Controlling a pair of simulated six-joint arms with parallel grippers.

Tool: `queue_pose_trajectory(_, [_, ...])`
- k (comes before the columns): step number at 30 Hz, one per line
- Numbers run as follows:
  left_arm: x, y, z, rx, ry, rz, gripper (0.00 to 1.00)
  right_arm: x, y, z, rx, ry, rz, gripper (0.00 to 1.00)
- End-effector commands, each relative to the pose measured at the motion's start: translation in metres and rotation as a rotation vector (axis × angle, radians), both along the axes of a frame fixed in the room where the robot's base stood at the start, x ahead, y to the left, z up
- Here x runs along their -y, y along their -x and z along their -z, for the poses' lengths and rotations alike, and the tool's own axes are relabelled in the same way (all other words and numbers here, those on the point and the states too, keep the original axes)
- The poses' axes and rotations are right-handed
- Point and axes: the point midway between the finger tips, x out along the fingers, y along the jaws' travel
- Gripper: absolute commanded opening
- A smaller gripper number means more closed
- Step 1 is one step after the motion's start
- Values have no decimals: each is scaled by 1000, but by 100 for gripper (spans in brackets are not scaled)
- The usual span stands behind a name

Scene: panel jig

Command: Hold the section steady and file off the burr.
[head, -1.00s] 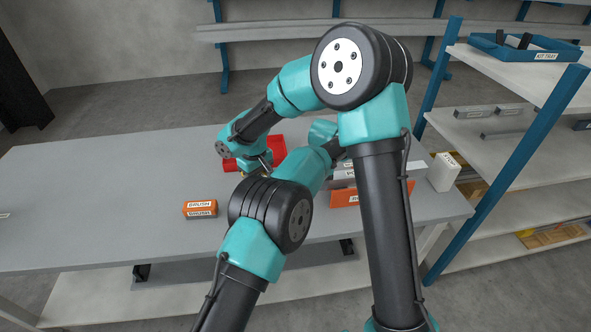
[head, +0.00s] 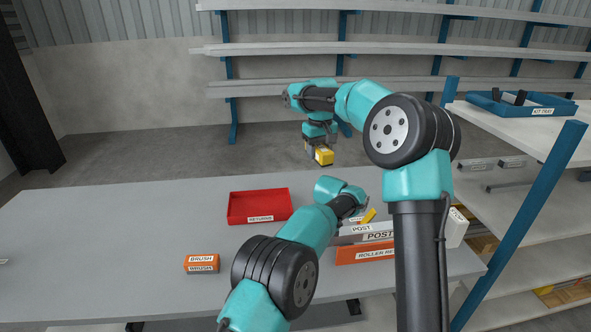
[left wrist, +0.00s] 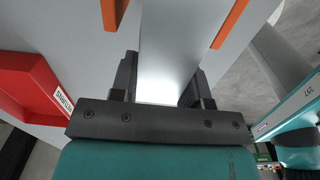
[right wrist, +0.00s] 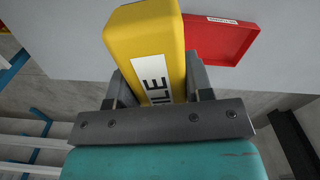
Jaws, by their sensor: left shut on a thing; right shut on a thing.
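The grey section labelled POST (head: 350,238) lies along an orange roller rest (head: 350,256). My left gripper (left wrist: 160,82) is shut on the grey section (left wrist: 168,45), with a finger on each side of it. In the head view its fingers are hard to see behind my arm. My right gripper (right wrist: 155,88) is shut on the yellow file (right wrist: 150,32), whose label is partly covered. In the head view the file (head: 324,157) is held above and beyond the table's far edge, apart from the section. I cannot make out the burr.
A red RETURNS tray (head: 235,213) lies empty on the table. An orange brush (head: 201,264) lies at the front. A shelf rack with a blue kit tray (head: 540,110) is at right.

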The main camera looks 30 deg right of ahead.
Motion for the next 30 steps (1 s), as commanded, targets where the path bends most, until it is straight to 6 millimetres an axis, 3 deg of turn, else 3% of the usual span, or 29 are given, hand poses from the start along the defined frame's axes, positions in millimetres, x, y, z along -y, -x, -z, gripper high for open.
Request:
queue_pose_trajectory(4, [-1, 2, 6, -8, -8, 2, 0, 41, 19, 2, -2, 2, 72, 25])
queue_pose_trajectory(8, [-1, 2, 6, -8, -8, 2, 0, 71, 41, 19, -2, 4, 128, 25])
queue_pose_trajectory(18, [-1, 2, 6, -8, -8, 2, 0, 137, 122, 87, -5, 7, 291, 25])
queue_pose_trajectory(24, [-1, 2, 6, -8, -8, 1, 0, 161, 166, 117, -3, 10, 377, 25])
queue_pose_trajectory(30, [-1, 2, 6, -7, -8, 1, 0, 168, 183, 128, -2, 11, 410, 25])
